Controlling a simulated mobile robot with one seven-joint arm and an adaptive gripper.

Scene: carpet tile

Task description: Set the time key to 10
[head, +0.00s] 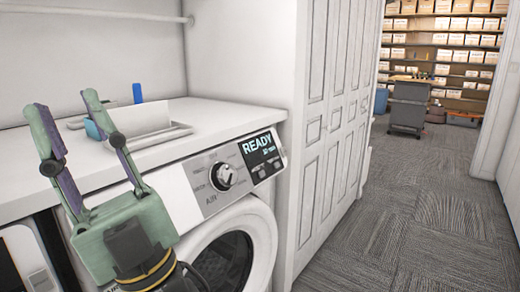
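A white washing machine (182,205) stands under the counter, with a grey control panel on its front. The panel has a round dial (223,176), with small print around it. To its right a dark display (261,150) reads "READY" with smaller figures below that I cannot read for certain. Small keys (262,173) sit under the display; their labels are too small to read, so I cannot tell which is the time key. My gripper (67,104) is open and empty at the left, fingers pointing up, apart from the panel. It hides part of the machine's left side.
A white counter (230,112) runs above the machine and carries a white tray-like holder (150,133) and a blue item (137,93). White panelled doors (312,150) stand to the right. Carpet floor (400,200) is open at right, with a dark cart (408,105) and box shelves (445,45) beyond.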

